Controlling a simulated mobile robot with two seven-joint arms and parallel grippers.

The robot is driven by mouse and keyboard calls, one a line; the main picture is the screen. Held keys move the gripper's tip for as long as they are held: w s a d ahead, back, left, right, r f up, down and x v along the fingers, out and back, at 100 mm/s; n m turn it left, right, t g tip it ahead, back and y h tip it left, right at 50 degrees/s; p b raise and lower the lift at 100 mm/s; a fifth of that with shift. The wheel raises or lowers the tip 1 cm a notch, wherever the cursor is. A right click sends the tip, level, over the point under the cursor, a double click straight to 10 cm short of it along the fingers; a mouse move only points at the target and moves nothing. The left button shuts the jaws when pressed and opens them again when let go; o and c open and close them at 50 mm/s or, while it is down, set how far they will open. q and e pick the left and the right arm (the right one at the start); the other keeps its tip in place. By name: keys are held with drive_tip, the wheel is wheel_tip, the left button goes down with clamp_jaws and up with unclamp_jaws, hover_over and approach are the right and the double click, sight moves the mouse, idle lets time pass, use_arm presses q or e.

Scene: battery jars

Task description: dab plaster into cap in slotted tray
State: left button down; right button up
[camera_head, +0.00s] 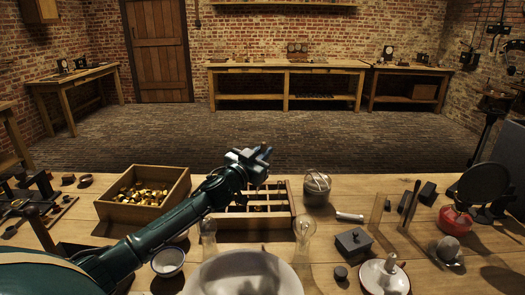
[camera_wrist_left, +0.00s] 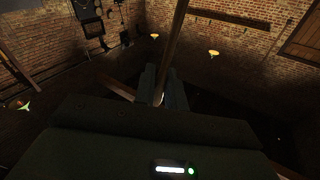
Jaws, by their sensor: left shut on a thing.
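My left gripper (camera_head: 262,157) is raised above the back of the wooden slotted tray (camera_head: 252,222), its arm reaching in from the lower left. In the left wrist view its fingers (camera_wrist_left: 163,90) are closed around a thin brown wooden stick (camera_wrist_left: 176,40). The stick is hard to make out in the head view, and its working end cannot be told. The slotted tray has several compartments; small dark or golden pieces show in some, but no single cap is clear. A large pale basin (camera_head: 205,286) stands in front of the tray; whether it holds plaster is unclear. My right gripper is not in view.
An open box of golden caps (camera_head: 150,192) stands left of the tray. A glass jar with a wire cage (camera_head: 317,187), a dark lidded box (camera_head: 353,243) and a red burner (camera_head: 455,219) stand to the right. Two clear glass vessels flank the basin. A small bowl (camera_head: 168,262) sits front left.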

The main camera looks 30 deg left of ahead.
use_arm(q)
drive_tip(key=shift+f+b, duration=0.6)
drive_tip(key=shift+f, duration=0.2)
wheel_tip(320, 180, down, 3)
drive_tip(key=b, duration=0.3)
drive_tip(key=shift+f, duration=0.15)
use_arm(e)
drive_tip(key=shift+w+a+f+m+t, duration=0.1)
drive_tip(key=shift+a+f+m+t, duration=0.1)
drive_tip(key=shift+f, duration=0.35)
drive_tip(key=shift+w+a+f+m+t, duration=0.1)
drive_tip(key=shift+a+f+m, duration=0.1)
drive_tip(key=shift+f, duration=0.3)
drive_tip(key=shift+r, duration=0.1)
use_arm(q)
drive_tip(key=shift+f+b, duration=1.15)
drive_tip(key=shift+f, duration=0.5)
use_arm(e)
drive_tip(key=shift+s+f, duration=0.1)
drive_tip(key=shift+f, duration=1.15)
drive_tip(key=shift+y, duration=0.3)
